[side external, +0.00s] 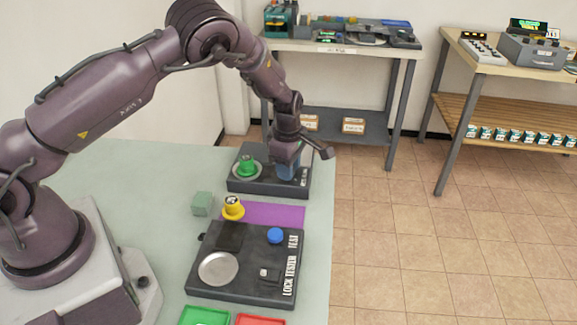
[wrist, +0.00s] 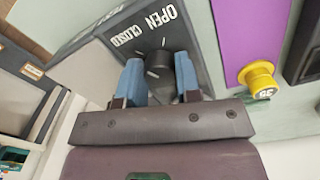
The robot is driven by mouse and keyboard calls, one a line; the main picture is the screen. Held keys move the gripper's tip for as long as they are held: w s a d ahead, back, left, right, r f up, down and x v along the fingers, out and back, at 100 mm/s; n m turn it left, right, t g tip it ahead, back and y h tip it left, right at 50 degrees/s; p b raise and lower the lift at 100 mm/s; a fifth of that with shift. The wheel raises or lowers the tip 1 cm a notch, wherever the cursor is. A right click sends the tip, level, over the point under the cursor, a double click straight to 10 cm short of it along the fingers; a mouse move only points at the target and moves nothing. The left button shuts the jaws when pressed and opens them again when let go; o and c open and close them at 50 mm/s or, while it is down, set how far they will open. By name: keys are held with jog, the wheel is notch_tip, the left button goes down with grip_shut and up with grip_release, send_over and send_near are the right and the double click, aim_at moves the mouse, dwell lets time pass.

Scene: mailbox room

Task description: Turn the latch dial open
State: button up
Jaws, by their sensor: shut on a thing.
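The latch dial (wrist: 186,72) is a dark round knob on a dark grey box (wrist: 206,38), beside white OPEN and CLOSED lettering. My gripper (wrist: 160,80) has its blue fingers on both sides of the dial in the wrist view, shut on it. White marks show on the panel by the dial; which way the dial points I cannot tell. In the side view the dark box (side external: 240,184) stands at the far end of the table, and my gripper (side external: 287,172) reaches down over its right part, hiding the dial.
A green button (side external: 246,165) sits on the box's left part. Nearer are a purple mat (side external: 275,214), a yellow cylinder (side external: 233,208), a green cube (side external: 202,204) and the lock tester (side external: 240,290). Green (side external: 205,317) and red (side external: 260,320) trays lie in front.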

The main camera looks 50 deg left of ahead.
jog(key=m, duration=1.2)
jog(key=shift+m, duration=0.3)
dwell(0.4)
jog(key=o, duration=0.6)
jog(key=shift+r, duration=0.1)
notch_tip(320, 180, up, 13)
jog(key=shift+s+a+f, duration=0.1)
jog(key=shift+m, duration=0.3)
